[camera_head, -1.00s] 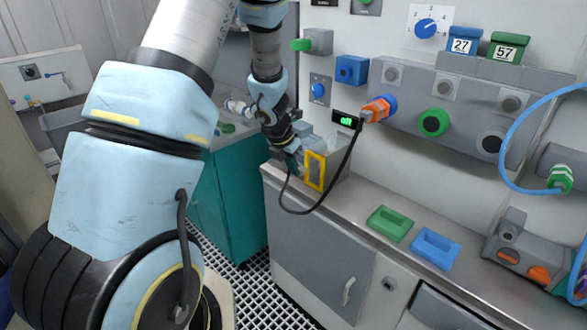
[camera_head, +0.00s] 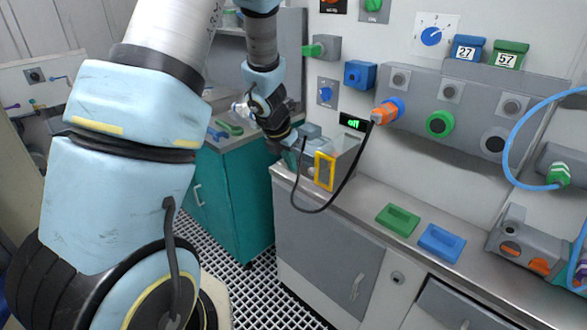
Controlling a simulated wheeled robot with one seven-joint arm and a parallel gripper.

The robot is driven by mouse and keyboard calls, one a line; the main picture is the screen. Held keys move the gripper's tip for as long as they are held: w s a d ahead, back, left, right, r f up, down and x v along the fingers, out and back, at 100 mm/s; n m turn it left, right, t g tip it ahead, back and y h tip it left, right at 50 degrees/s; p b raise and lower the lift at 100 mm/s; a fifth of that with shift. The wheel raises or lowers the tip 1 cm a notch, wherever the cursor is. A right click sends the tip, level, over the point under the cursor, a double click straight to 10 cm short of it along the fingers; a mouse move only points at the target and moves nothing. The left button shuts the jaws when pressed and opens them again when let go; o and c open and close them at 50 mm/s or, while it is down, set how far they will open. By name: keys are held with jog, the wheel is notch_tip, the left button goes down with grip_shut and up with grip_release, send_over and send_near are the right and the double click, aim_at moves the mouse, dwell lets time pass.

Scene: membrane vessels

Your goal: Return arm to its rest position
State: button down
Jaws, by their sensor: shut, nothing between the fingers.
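My arm, with pale blue joint covers and a metallic link, fills the left of the view and bends down at the top centre. My gripper (camera_head: 282,147) is at its lower end, small and dark, between the teal cabinet (camera_head: 233,195) and the grey box with a yellow frame (camera_head: 325,170) on the counter. It is shut and holds nothing that I can see. Its fingertips are too small and dark to make out clearly.
A black cable hangs from an orange plug (camera_head: 388,111) in front of the grey box. A green tray (camera_head: 398,220) and a blue tray (camera_head: 440,243) lie on the counter (camera_head: 365,195). Blue hoses loop at the right. Open grated floor (camera_head: 262,285) shows below.

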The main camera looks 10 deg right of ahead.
jog(key=a+r+n+t+y, duration=0.15)
jog(key=a+r+n, duration=0.35)
jog(key=a+n, duration=0.5)
jog(key=a+r+n+t+y, duration=0.15)
jog(key=a+r+n, duration=0.4)
jog(key=n, duration=0.75)
jog(key=s+a+n+g, duration=0.2)
jog(key=s+n, duration=0.5)
jog(key=n, duration=0.4)
jog(key=s+a+n+g, duration=0.2)
jog(key=s+a+n, duration=0.2)
jog(key=s+n, duration=0.3)
jog(key=n, duration=0.4)
jog(key=shift+s+a+p, duration=0.25)
jog(key=shift+a+p, duration=0.05)
jog(key=shift+p, duration=0.1)
jog(key=c, duration=1.6)
grip_release()
jog(key=shift+f, duration=0.1)
